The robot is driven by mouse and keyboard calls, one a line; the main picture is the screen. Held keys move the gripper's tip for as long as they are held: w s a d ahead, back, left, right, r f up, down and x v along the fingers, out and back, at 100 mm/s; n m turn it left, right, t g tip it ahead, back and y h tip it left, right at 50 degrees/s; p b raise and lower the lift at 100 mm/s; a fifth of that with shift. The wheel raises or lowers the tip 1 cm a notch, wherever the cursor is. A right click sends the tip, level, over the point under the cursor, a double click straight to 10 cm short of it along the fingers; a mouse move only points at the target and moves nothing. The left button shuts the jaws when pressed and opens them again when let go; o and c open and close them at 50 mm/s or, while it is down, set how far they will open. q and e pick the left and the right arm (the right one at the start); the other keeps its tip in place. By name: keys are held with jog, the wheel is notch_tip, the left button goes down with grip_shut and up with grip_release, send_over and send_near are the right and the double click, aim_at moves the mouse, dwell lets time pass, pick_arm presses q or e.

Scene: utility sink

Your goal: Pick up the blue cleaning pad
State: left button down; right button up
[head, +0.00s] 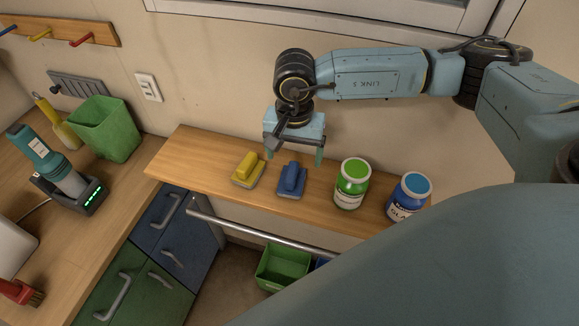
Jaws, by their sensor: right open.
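The blue cleaning pad (291,181) lies on the wooden shelf, with a raised blue grip on top and a pale layer underneath. My right gripper (293,159) hangs above and slightly behind the pad, fingers pointing down. It is open, with its two fingers spread apart and nothing between them. I cannot tell the exact height of the fingertips over the pad. My left gripper is not in view.
A yellow pad (248,170) lies just left of the blue one. A metal rail (270,243) runs along the shelf front. The wall is close behind.

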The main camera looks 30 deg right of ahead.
aim_at(291, 174)
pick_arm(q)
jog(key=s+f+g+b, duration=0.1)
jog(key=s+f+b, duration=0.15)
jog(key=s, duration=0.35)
pick_arm(e)
jog(key=f, duration=0.4)
jog(key=shift+w+f+p, duration=0.25)
jog(key=shift+p, duration=0.1)
notch_tip(291, 174, down, 3)
jog(key=shift+a+r+b, duration=0.1)
jog(key=shift+r+b, duration=0.05)
jog(key=shift+b, duration=0.5)
notch_tip(291, 174, down, 4)
jog(key=shift+w+r+b, duration=0.15)
jog(key=shift+r+b, duration=0.05)
jog(key=shift+b, duration=0.75)
jog(key=shift+c, duration=0.2)
jog(key=c, duration=1)
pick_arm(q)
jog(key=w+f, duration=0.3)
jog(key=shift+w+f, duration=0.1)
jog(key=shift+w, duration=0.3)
pick_arm(e)
jog(key=shift+c, duration=0.2)
